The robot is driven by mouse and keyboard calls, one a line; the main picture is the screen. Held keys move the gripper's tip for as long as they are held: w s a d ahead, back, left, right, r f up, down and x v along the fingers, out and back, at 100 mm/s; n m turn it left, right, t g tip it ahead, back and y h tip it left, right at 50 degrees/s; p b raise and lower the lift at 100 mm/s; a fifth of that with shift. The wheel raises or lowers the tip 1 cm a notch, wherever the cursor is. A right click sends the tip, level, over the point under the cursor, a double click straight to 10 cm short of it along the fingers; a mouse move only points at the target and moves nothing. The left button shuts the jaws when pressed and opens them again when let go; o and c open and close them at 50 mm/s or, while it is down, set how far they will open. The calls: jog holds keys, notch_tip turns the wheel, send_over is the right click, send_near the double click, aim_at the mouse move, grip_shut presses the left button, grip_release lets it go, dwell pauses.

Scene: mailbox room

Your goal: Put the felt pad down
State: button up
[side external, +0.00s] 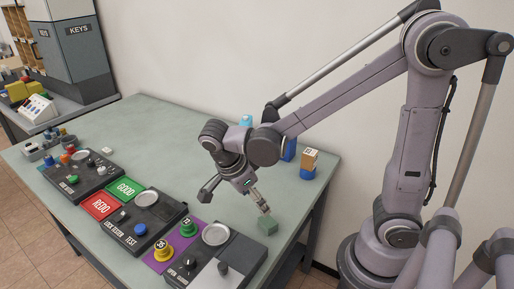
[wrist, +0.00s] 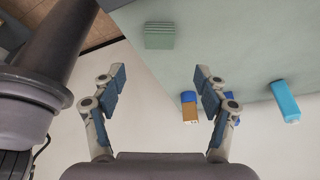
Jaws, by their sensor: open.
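A small green block with a ridged side, which looks like the felt pad (side external: 267,225), rests on the table near its right edge. It also shows in the wrist view (wrist: 159,36), at the top, ahead of the fingers. My gripper (side external: 262,207) is just above and beside the pad in the side view. In the wrist view my gripper (wrist: 159,84) has its two fingers wide apart with nothing between them. The pad is apart from the fingertips there.
A brown-and-blue block (side external: 309,162) and a light-blue object (side external: 246,120) stand towards the back of the table (side external: 150,115). Black control panels (side external: 144,224) with buttons, dishes and red and green plates line the front. The table's middle left is clear.

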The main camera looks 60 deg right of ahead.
notch_tip(320, 180, up, 6)
jog(key=d+n+t+y, duration=0.1)
jog(key=n+t+y, duration=0.3)
jog(key=n, duration=1.8)
jog(key=shift+s+d+r+n+t, duration=0.25)
jog(key=shift+n+t, duration=0.05)
jog(key=shift+t, duration=2.1)
